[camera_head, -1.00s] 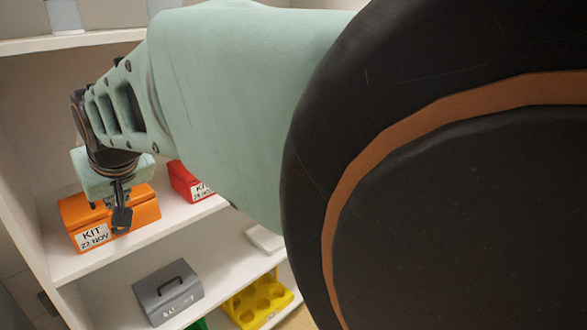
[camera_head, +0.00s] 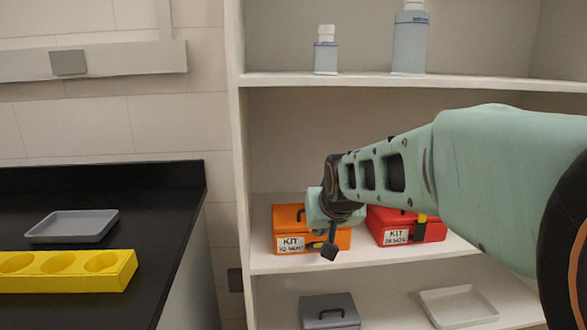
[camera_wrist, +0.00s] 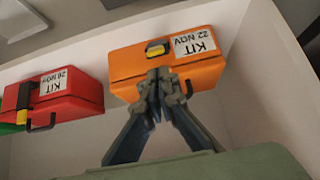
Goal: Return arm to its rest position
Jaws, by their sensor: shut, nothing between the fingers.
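My gripper (camera_head: 330,248) is at the end of my outstretched green arm, in front of the shelf unit's middle shelf. In the wrist view my gripper (camera_wrist: 158,78) shows its two fingers together, with nothing between them. It overlaps the front of an orange kit box (camera_head: 290,245) in both views. The box, labelled "22 NOV", also shows in the wrist view (camera_wrist: 190,65). I cannot tell whether the fingertips touch it. Part of the orange box is hidden behind my gripper in the head view.
A red kit box (camera_head: 425,232) stands right of the orange one. Bottles (camera_head: 325,55) stand above; a grey box (camera_head: 328,310) and white tray (camera_head: 458,306) lie below. At left, a black counter (camera_head: 160,215) holds a grey tray (camera_head: 72,227) and yellow holder (camera_head: 70,270).

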